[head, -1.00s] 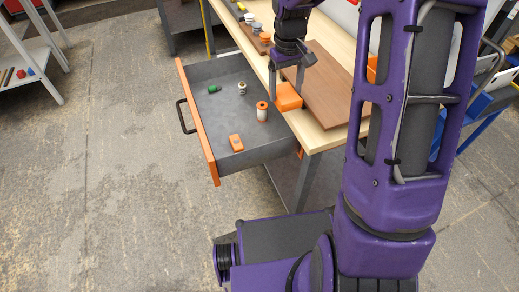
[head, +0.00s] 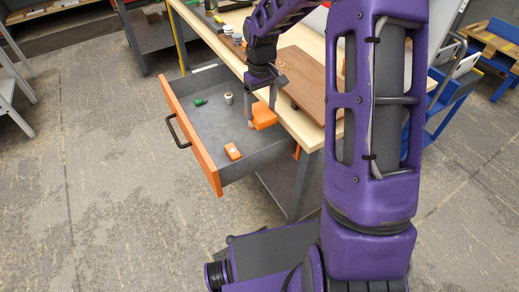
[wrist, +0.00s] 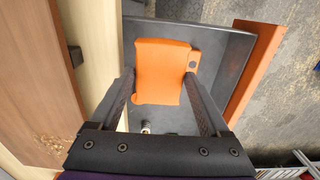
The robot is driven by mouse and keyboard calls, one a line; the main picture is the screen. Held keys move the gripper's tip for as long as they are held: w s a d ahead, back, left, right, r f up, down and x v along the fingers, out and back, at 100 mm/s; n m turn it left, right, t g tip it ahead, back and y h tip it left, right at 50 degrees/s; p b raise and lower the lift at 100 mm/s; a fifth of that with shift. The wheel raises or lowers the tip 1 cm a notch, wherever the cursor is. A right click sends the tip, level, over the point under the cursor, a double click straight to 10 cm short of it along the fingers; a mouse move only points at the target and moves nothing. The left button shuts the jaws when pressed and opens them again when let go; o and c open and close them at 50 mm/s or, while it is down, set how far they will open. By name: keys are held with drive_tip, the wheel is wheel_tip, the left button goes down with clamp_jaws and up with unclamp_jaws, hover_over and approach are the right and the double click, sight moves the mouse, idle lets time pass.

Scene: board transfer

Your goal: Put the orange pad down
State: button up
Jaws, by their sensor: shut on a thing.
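The orange pad (head: 264,116) is held between the two fingers of my gripper (head: 261,113). In the wrist view the pad (wrist: 163,70) fills the space between the fingertips of my gripper (wrist: 159,76), over the dark grey drawer floor. The open drawer (head: 205,127) has an orange front and a dark handle. The pad is at the drawer's table side, near the table edge; its exact height above the drawer floor is hard to tell.
The wooden table (head: 302,127) carries a brown board (head: 312,78).

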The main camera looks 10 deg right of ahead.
sight(261, 111)
wheel_tip(261, 111, down, 16)
drive_tip(key=shift+f+b, duration=0.1)
drive_tip(key=shift+b, duration=0.75)
drive_tip(key=shift+f, duration=0.1)
drive_tip(key=o, duration=1)
wheel_tip(261, 111, up, 12)
drive_tip(key=shift+r+p, duration=0.2)
drive_tip(key=shift+p, duration=0.5)
